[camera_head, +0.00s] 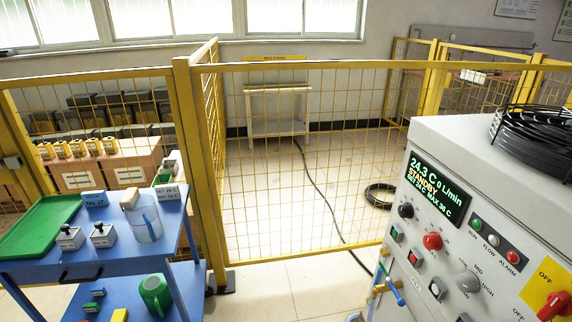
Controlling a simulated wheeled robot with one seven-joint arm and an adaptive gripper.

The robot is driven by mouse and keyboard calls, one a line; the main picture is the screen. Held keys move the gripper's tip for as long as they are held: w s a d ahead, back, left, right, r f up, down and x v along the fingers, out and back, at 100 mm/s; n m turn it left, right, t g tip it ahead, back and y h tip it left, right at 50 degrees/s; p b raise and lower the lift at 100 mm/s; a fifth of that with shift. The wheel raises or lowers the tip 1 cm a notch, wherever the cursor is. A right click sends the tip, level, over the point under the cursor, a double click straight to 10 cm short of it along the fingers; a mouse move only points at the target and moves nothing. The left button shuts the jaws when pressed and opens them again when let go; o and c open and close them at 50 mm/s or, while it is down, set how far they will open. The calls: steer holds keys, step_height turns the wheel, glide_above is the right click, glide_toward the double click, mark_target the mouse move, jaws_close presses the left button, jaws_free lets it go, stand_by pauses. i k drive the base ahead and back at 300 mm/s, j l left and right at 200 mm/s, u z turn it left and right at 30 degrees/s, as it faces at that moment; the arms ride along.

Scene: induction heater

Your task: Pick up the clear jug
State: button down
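The clear jug (146,222) stands upright on the top shelf of a blue cart (95,268) at the left. It is see-through with a faint bluish tint, and a pale cream piece shows at its top left. Its right side is close to the cart's right edge. My gripper is not in view.
On the cart are a green tray (38,226), two small grey boxes (103,235) and small labelled signs; a green jug (155,294) is on the lower shelf. A yellow mesh fence (300,66) stands behind. A control cabinet (490,160) fills the right. Bare floor lies between.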

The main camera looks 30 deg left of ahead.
mark_target(141, 212)
steer(key=u, duration=1.9)
steer(key=i+j+z, duration=0.1)
steer(key=i+j, duration=1.8)
steer(key=j, duration=0.15)
